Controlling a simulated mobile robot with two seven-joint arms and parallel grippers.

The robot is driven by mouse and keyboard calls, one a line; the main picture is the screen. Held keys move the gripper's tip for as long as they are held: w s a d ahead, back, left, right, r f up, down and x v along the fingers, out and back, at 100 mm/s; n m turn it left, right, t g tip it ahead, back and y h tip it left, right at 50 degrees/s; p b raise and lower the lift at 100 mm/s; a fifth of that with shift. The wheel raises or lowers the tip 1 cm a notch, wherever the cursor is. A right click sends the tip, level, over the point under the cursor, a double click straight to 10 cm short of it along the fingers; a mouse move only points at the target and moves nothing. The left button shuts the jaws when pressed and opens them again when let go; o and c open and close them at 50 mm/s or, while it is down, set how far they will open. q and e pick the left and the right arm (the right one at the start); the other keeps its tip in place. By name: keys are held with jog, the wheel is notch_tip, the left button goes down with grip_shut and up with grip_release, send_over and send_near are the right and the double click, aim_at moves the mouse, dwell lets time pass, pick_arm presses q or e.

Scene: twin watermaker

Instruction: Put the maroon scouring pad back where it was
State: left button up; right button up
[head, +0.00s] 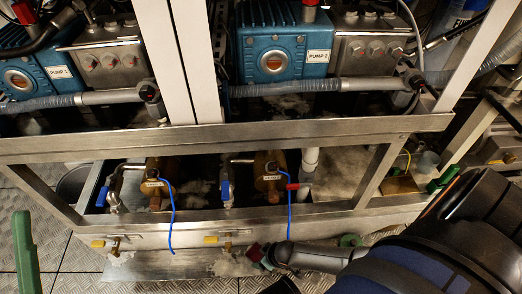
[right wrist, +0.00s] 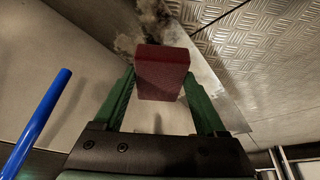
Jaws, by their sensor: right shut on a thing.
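The maroon scouring pad (right wrist: 162,72) is held between the green fingers of my right gripper (right wrist: 160,98) in the right wrist view. Its broad face points up to the camera. In the head view the small dark red pad (head: 254,252) shows at the tip of my right gripper (head: 262,256), low in front of the metal frame, near the lower tray's front edge. My arm comes in from the right.
Two blue pumps (head: 271,45) stand on the upper shelf. Below are brass valves (head: 268,172) and hanging blue tubes (head: 290,217); a blue rod (right wrist: 38,122) is close left of my right gripper. Patterned metal floor (right wrist: 262,45) lies beyond.

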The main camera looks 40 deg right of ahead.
jog(key=b+x, duration=0.4)
jog(key=shift+s+d+f, duration=0.15)
jog(key=shift+s+f, duration=0.05)
jog(key=shift+s, duration=0.15)
jog(key=shift+r, duration=0.1)
jog(key=shift+f, duration=0.2)
jog(key=o, duration=1.4)
jog(key=shift+r, duration=0.1)
jog(key=p+v, duration=0.8)
jog(key=v, duration=0.4)
